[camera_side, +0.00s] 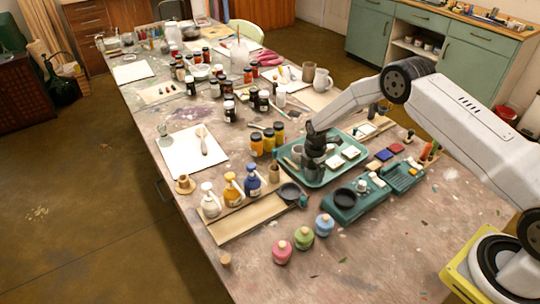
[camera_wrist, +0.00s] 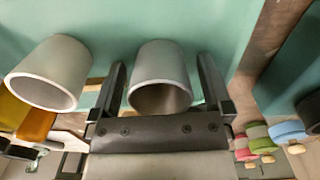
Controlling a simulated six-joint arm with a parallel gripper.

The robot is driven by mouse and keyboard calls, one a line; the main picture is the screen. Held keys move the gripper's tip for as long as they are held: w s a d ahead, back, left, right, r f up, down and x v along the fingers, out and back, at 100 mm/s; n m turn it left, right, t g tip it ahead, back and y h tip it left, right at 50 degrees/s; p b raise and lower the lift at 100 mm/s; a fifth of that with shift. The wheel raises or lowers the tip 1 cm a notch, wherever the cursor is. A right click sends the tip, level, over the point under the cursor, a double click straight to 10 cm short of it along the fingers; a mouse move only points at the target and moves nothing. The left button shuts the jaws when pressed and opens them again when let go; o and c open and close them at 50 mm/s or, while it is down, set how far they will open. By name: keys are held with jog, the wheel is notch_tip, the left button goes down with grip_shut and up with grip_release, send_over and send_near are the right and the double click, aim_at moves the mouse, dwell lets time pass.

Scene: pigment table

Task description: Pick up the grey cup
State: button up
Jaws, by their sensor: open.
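In the wrist view a plain grey cup (camera_wrist: 160,72) stands between the two fingers of my gripper (camera_wrist: 162,66). One finger lies on each side of it, with a narrow gap visible at each side. The gripper is open. A second, similar grey cup (camera_wrist: 50,72) is to the left, outside the left finger. In the side view my gripper (camera_side: 315,158) is down over the green tray (camera_side: 318,183). One grey cup (camera_side: 297,153) shows beside it there; the other is largely hidden by the gripper.
White square dishes (camera_side: 350,153) lie on the tray right of my gripper. Yellow and orange jars (camera_side: 268,140) stand close to its left. A teal scale (camera_side: 352,204) and pink, green and blue bottles (camera_side: 303,238) are in front. The near tabletop corner is mostly clear.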

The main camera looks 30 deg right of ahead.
jog(key=c, duration=1.2)
jog(key=shift+r, duration=0.2)
jog(key=shift+r, duration=1.45)
jog(key=s+a+r, duration=0.1)
jog(key=s+r, duration=0.8)
jog(key=s, duration=0.5)
jog(key=shift+r, duration=0.35)
